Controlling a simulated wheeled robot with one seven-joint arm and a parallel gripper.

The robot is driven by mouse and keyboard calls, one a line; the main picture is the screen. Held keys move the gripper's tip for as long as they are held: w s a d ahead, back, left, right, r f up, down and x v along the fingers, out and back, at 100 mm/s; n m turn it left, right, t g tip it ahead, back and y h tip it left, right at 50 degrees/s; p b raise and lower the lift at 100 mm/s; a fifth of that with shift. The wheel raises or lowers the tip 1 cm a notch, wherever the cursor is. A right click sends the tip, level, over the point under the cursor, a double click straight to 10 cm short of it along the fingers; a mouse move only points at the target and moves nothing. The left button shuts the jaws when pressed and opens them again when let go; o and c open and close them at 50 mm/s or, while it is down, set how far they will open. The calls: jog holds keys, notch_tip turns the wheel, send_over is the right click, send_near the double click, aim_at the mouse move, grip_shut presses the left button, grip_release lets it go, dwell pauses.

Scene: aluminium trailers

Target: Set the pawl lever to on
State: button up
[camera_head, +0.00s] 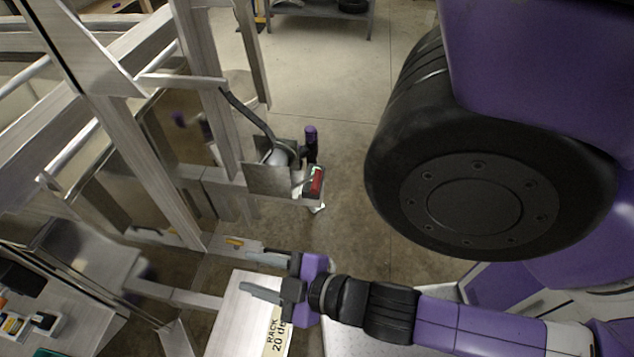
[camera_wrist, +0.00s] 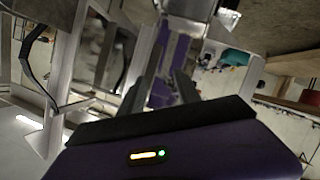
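A winch-like unit (camera_head: 272,178) with a grey metal side plate sits on the trailer's aluminium beam in the head view. A red part (camera_head: 317,181) is at its right end, and a dark upright handle with a purple top (camera_head: 311,137) stands behind it. The pawl lever is too small for me to pick out for certain. My gripper (camera_head: 264,275) is below the unit in the picture, apart from it, with its fingers pointing left. The fingers are spread and nothing shows between them; they also show spread in the wrist view (camera_wrist: 168,90).
A white box or rack top (camera_head: 238,318) with a "RACK 20" label lies just below my gripper in the picture. Aluminium trailer posts and beams (camera_head: 150,170) fill the left. A black curved hose or cable (camera_head: 250,112) runs down to the unit. Bare floor (camera_head: 335,110) lies to its right.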

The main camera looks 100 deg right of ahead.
jog(key=s+d+f+n+g+h, duration=0.2)
jog(key=d+g, duration=0.1)
jog(key=d, duration=0.2)
jog(key=s+d+f+n+g+h, duration=0.1)
jog(key=s+d+f+g+h, duration=0.1)
jog(key=d+h, duration=0.15)
jog(key=n+g+h, duration=0.3)
jog(key=n+g, duration=0.1)
jog(key=g, duration=0.3)
send_near(318, 188)
jog(key=x, duration=0.5)
jog(key=shift+n, duration=0.3)
jog(key=shift+p+x, duration=0.6)
jog(key=shift+x, duration=3.1)
grip_shut()
